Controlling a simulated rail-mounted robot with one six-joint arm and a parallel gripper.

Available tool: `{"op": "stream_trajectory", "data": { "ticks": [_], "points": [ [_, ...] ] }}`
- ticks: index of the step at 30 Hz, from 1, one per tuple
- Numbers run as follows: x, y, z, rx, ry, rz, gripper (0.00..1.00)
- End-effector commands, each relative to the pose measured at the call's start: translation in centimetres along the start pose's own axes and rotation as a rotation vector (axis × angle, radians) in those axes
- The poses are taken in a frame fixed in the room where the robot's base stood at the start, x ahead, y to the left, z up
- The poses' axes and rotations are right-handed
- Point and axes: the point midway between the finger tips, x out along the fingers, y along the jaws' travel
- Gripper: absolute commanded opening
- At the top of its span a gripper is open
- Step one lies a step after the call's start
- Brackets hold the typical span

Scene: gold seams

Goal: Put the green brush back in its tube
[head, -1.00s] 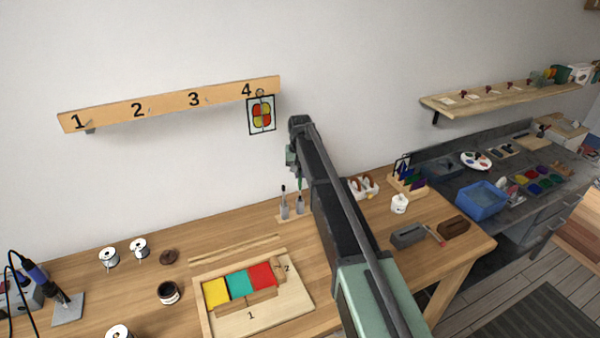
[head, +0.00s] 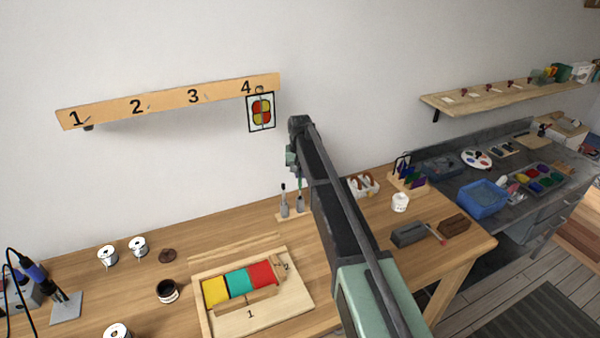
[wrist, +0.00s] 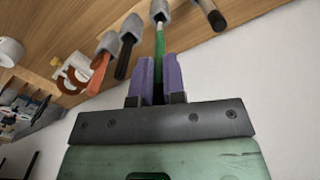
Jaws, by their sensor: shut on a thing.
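In the wrist view, my gripper (wrist: 158,64) has purple fingers shut on the green brush (wrist: 160,42). The brush's far end meets the mouth of a grey tube (wrist: 159,10) at the top edge. I cannot tell how far inside it reaches. In the head view, the green brush (head: 300,184) shows as a thin upright line above a grey tube (head: 299,204) in the small holder on the bench. My gripper is mostly hidden by my arm there.
Neighbouring tubes hold a black-handled brush (wrist: 124,60), a red-orange one (wrist: 99,74) and a dark one (wrist: 214,17), close on both sides. The white wall (head: 180,55) rises behind the holder. A board with coloured tiles (head: 250,318) lies in front.

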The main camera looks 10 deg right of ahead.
Motion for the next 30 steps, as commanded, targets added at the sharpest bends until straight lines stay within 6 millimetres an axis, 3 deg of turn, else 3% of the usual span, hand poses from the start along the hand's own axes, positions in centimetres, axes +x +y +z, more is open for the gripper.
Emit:
{"op": "stream_trajectory", "data": {
  "ticks": [30],
  "points": [
    [1.05, 0.0, -0.01, 0.0, 0.0, 0.0, 0.0]
  ]
}}
